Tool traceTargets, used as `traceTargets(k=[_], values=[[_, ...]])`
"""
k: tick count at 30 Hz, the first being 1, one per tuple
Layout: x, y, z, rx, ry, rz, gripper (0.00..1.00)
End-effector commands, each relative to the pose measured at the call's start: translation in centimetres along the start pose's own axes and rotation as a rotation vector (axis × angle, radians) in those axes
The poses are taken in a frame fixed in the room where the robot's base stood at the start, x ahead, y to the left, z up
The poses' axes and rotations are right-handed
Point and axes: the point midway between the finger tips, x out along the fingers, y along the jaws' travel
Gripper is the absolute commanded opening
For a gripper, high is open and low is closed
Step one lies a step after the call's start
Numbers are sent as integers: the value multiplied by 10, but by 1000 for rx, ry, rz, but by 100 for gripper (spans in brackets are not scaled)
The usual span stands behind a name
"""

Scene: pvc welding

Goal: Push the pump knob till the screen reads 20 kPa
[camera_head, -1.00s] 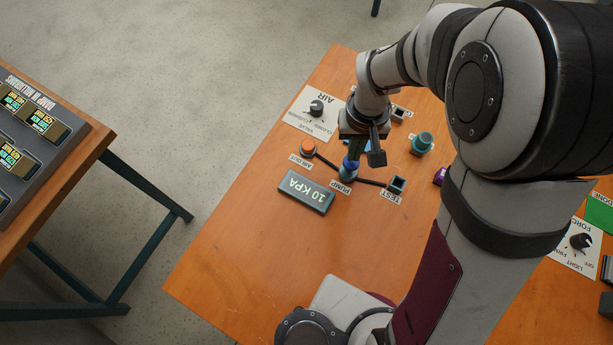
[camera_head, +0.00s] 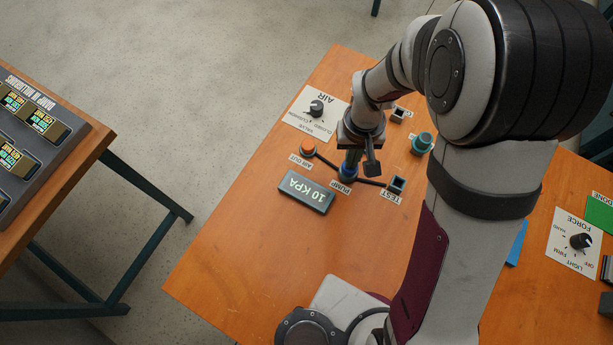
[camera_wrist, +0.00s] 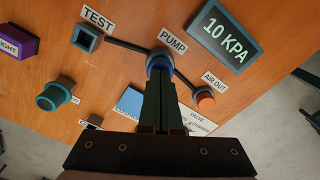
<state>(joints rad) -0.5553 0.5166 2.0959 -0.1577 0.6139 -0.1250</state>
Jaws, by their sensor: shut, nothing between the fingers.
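The blue pump knob (camera_head: 347,172) sits beside the PUMP label on the orange table. It also shows at the tip of my fingers in the wrist view (camera_wrist: 159,58). My gripper (camera_head: 350,164) points down at the knob with its two dark fingers shut and empty. The fingertips (camera_wrist: 160,74) appear to touch the knob's top and hide part of it. The screen (camera_head: 306,192) left of the knob reads 10 KPA, and it reads the same in the wrist view (camera_wrist: 225,36).
The orange air-out button (camera_head: 308,147) is left of the knob, and the square TEST socket (camera_head: 397,184) is to its right. A teal knob (camera_head: 422,142) and the AIR valve dial (camera_head: 316,107) stand farther back. The table's near-left area is bare.

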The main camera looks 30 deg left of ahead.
Motion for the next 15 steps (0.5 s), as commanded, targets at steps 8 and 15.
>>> traceTargets(k=[8, 15], values=[[5, 0, 0, 0, 0, 0, 0], [-6, 0, -1, -1, 2, 0, 0]])
